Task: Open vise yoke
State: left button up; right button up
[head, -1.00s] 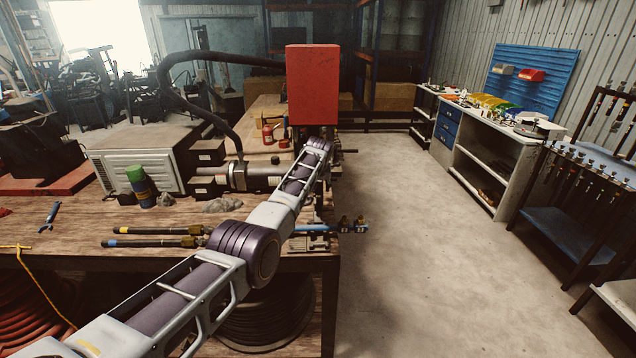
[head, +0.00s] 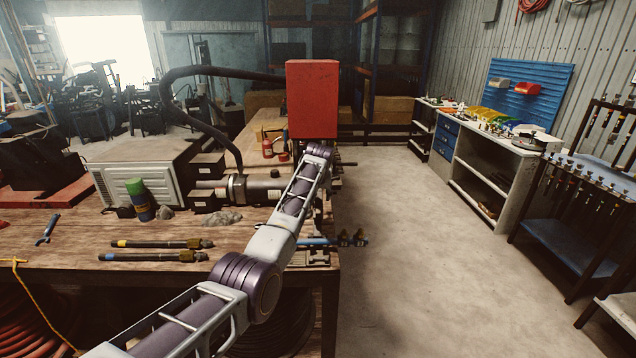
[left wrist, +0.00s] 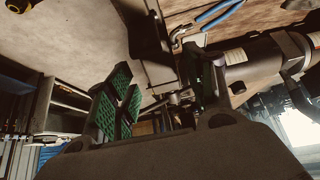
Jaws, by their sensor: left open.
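My left arm reaches across the bench towards the red box-shaped machine (head: 312,98). In the head view its gripper is hidden behind the arm's end. In the left wrist view the left gripper (left wrist: 162,92) is open, its green-padded fingers apart. Small metal parts (left wrist: 176,98) show between and beyond the fingers; I cannot tell whether a finger touches them. I cannot clearly make out the vise yoke. My right gripper is not seen.
A grey cylinder (head: 262,190) lies on the wooden bench (head: 60,245) left of my arm. Open floor (head: 420,270) is to the right.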

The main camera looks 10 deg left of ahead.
pick_arm(q)
jog(key=shift+v, duration=4)
jog(key=shift+s+f, duration=0.1)
